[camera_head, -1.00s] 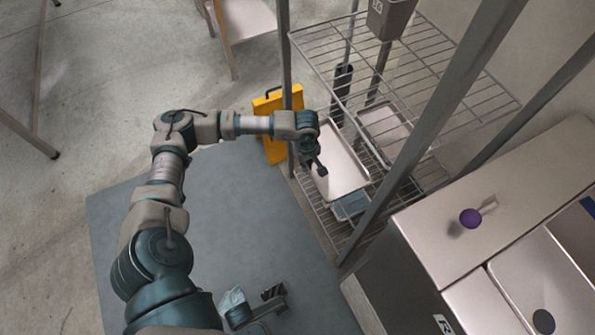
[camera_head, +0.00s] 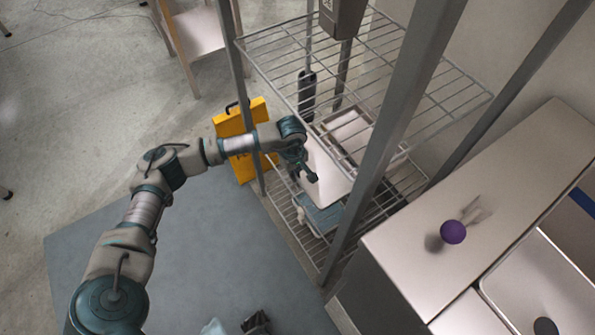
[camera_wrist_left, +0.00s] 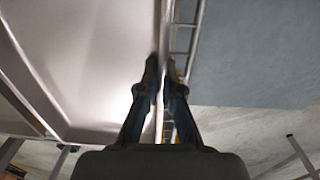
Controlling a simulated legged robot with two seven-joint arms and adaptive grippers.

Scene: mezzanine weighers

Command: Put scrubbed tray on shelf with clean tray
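A pale metal tray (camera_head: 328,172) is held tilted at the front of the wire rack, its right part behind a rack post. My left gripper (camera_head: 308,176) is at its near edge. In the left wrist view, the two fingers (camera_wrist_left: 161,75) close on the rim of the tray (camera_wrist_left: 95,65), one on each side. A second pale tray (camera_head: 350,132) lies farther back in the rack, seen through the upper wire shelf. A dark part at the bottom edge of the head view may belong to my right gripper; its fingers cannot be made out.
The upper wire shelf (camera_head: 440,95) and grey posts (camera_head: 400,120) enclose the trays. A bluish container (camera_head: 322,216) is on the lower shelf. A yellow case (camera_head: 240,140) stands left of the rack. A steel sink counter (camera_head: 500,200) with a purple ball-shaped thing (camera_head: 453,232) is at right.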

